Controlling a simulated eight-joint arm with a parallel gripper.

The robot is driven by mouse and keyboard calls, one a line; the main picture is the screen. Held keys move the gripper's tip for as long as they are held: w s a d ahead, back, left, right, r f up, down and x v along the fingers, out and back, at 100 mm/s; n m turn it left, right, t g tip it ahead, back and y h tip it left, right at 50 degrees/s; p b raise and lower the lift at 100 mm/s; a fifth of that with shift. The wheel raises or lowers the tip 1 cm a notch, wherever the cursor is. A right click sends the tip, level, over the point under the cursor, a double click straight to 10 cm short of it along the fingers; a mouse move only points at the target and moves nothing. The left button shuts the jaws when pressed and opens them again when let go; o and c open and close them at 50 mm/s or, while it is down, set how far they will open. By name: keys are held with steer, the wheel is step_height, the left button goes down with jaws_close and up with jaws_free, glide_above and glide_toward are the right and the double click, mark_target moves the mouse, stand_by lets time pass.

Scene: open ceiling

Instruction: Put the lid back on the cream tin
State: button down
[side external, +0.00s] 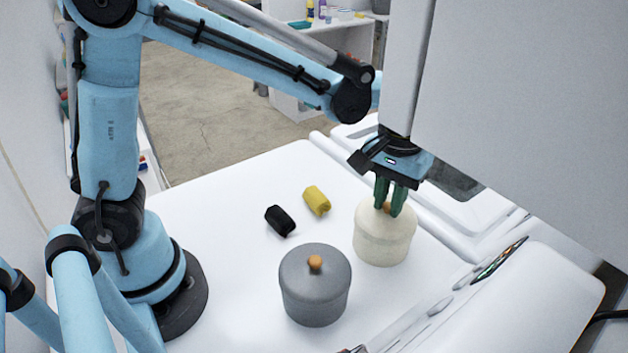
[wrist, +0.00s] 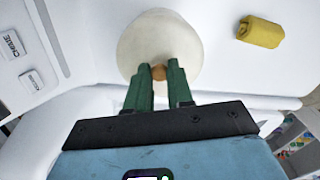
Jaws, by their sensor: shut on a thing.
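The cream tin (side external: 383,252) stands upright on the white surface at the right in the side view. Its cream lid (side external: 368,219) is on top of the tin, looking level; I cannot tell whether it is fully seated. The lid has a small orange-brown knob (wrist: 158,73). My gripper (side external: 389,211) points down from above, its green fingers shut on the knob. In the wrist view my gripper (wrist: 159,70) is at the near part of the round lid (wrist: 160,35), which hides the tin's body.
A grey tin (side external: 315,297) with an orange-knobbed lid stands in front, left of the cream tin. A black block (side external: 280,221) and a yellow block (side external: 317,200) lie behind it. A pale raised panel (side external: 490,290) borders the right.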

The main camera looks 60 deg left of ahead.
stand_by(0.4)
steer(key=shift+c, duration=2.2)
jaws_free()
steer(key=shift+r, duration=3.5)
jaws_close()
